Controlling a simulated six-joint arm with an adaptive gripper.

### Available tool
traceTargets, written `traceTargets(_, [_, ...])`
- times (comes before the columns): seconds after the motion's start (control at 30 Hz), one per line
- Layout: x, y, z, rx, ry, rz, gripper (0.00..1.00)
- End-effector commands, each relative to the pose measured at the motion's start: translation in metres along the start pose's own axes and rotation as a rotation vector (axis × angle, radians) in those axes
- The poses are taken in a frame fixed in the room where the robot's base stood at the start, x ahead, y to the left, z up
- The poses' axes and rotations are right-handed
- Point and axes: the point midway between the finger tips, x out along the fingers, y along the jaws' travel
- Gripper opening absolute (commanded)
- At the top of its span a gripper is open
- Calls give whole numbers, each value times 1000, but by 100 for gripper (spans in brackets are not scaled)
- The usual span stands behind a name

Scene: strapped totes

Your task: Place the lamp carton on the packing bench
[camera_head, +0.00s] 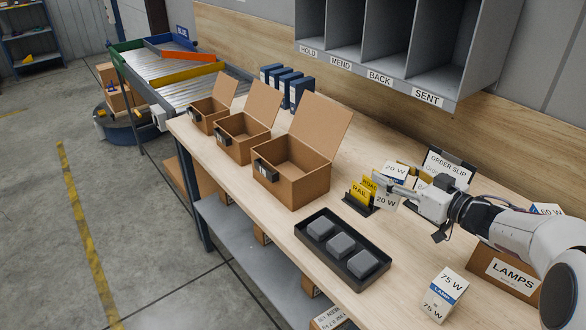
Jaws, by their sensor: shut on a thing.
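A white lamp carton marked 20 W (395,170) is at my gripper (380,190), over the right part of the packing bench (275,228). My gripper comes in from the right and is shut on this carton. The fingers cover part of it, and I cannot tell whether its bottom touches the bench. A second lamp carton, marked 75 W with a blue band (445,294), stands on the bench near the front edge. A brown box labelled LAMPS (512,273) stands at the right, partly hidden by my arm, with a carton top (546,209) showing behind.
A small black holder with yellow RAIL cards (361,196) and an order slip stand (447,165) are close to my gripper. A black tray (312,246) holds grey blocks. Open brown boxes (291,188) line the bench leftward. Grey pigeonholes (385,85) hang above.

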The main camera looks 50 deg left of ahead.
Motion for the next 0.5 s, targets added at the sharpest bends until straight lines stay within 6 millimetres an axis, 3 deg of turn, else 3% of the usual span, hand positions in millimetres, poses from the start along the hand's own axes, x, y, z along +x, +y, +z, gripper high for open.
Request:
traceTargets(0.27, [1,0,6,0,0,0,29])
traceTargets(0.5, [5,0,36,2,-1,-1,29])
